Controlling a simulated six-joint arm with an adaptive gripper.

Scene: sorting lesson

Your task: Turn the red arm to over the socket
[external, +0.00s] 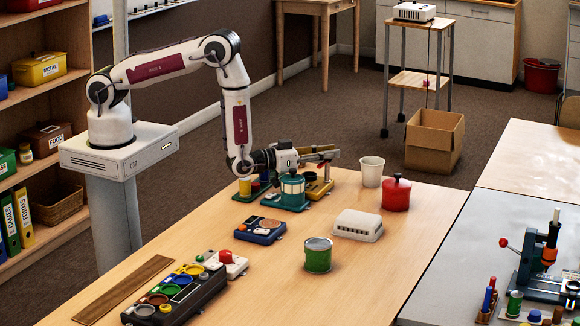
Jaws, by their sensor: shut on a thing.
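My gripper (306,157) is low over the far end of the wooden table, level and pointing right. A tan bar shows above the fingers, and a dark upright post stands on the base. I cannot clearly make out the red arm's colour or the socket at this size.
A white cup (372,171) and a red lidded pot (397,193) stand to the right. A blue device (260,230), a white vented box (357,225) and a green can (318,255) are nearer. A black button panel (174,296) is at front left. The right front tabletop is clear.

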